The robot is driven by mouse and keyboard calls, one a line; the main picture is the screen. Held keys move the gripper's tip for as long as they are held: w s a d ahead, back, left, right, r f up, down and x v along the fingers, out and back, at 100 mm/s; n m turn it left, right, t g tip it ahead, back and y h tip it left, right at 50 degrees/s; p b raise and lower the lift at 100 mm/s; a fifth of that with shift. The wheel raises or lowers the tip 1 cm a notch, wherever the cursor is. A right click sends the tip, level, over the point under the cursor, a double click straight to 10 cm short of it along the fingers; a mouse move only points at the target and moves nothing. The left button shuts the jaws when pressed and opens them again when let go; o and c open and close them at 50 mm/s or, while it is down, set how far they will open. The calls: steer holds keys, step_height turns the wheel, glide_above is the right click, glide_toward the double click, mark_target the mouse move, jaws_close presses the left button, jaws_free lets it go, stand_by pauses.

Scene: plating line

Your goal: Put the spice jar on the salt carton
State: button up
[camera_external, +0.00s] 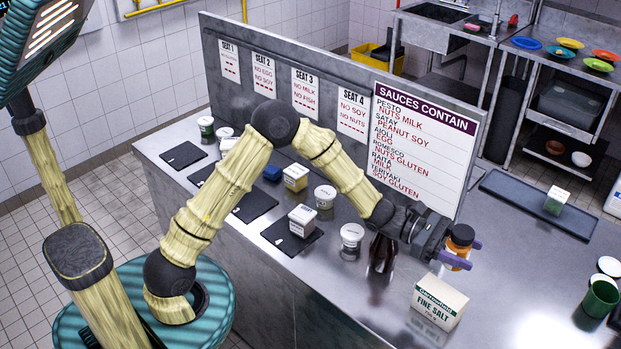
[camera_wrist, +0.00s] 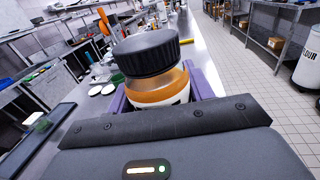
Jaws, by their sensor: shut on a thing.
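The spice jar (camera_external: 459,243) has a black lid, an orange body and a pale label. My gripper (camera_external: 464,256) is shut on it and holds it upright above the counter. In the wrist view the jar (camera_wrist: 152,72) fills the middle, between the purple fingers (camera_wrist: 204,84). The salt carton (camera_external: 438,304), white with a green top band and "FINE SALT" on it, stands on the counter below and a little left of the jar in the external view. The carton's top looks empty. The carton does not show in the wrist view.
A dark bottle (camera_external: 381,256) stands under my wrist, near a white-lidded tub (camera_external: 351,238). A green cup (camera_external: 599,297) is at the right edge. A dark tray (camera_external: 530,203) holds a small green-and-white box (camera_external: 556,201). The sauces board (camera_external: 424,135) rises behind my arm.

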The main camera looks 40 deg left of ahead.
glide_above(449, 294)
steer(key=shift+f+p, duration=0.45)
steer(key=shift+f, duration=2.6)
steer(key=shift+s+f+p, duration=0.1)
steer(key=shift+f+p, duration=0.2)
steer(key=shift+f, duration=1.6)
steer(key=shift+f, duration=0.1)
steer(key=o, duration=1.1)
